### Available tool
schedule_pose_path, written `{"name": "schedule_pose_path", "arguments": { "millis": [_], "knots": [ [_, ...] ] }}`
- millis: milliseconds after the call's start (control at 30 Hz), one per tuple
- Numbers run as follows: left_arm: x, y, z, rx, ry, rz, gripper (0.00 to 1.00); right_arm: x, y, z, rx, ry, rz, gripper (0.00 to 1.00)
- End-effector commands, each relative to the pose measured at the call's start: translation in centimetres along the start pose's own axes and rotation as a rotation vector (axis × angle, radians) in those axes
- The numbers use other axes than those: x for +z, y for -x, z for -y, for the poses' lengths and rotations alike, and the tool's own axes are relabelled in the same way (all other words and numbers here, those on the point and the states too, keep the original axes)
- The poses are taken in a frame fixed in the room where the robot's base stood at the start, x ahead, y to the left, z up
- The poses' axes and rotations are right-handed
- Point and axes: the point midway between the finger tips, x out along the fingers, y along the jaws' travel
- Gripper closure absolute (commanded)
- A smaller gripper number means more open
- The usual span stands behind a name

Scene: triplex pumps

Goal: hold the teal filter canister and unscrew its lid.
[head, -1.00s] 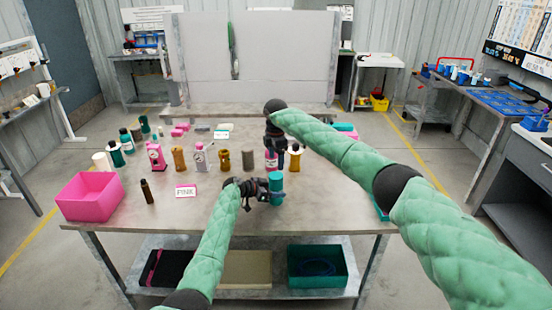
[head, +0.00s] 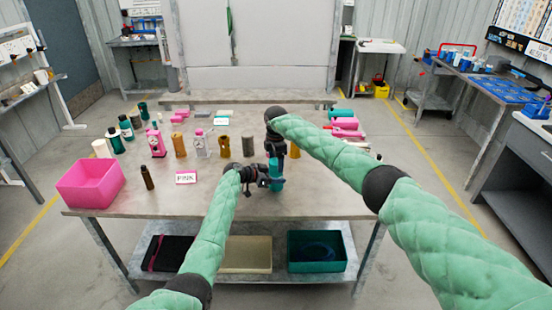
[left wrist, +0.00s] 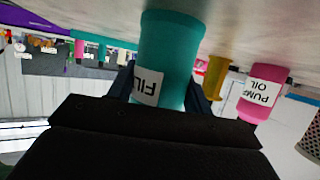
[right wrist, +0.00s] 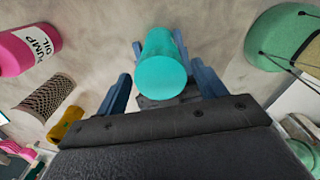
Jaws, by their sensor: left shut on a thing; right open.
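The teal filter canister (head: 276,172) stands near the front edge of the table, right of centre. In the left wrist view its white label (left wrist: 146,91) shows upside down. My left gripper (head: 268,181) is shut on the canister's side. My right gripper (head: 274,152) is open, just above the canister. In the right wrist view the round teal lid (right wrist: 163,78) lies between its spread blue fingers, with gaps at the sides. The seam between lid and body cannot be made out.
Behind are a pink pump-oil bottle (right wrist: 28,50), a mesh cylinder (right wrist: 47,97) and a yellow-brown part (right wrist: 66,123). A pink bin (head: 90,187) stands at the table's left, with a PINK sign (head: 186,177) to its right. The front middle tabletop is fairly clear.

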Motion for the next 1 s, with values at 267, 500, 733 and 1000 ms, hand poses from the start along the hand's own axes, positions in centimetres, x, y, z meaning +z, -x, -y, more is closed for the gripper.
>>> {"name": "schedule_pose_path", "arguments": {
  "millis": [267, 500, 733, 1000],
  "knots": [
    [0.03, -0.01, -0.01, 0.000, 0.000, 0.000, 1.00, 0.03, 0.03, -0.01, 0.000, 0.000, 0.000, 0.67],
    [0.03, -0.02, -0.03, 0.001, 0.000, 0.000, 1.00, 0.08, 0.11, -0.03, 0.001, 0.066, 0.001, 0.75],
    [0.03, -0.03, -0.05, 0.001, 0.000, 0.000, 1.00, 0.16, 0.15, -0.07, 0.002, 0.380, 0.002, 0.75],
    [0.05, -0.04, -0.07, 0.001, 0.000, 0.000, 1.00, 0.17, 0.21, -0.10, 0.002, 0.744, 0.002, 0.75]
  ]
}}
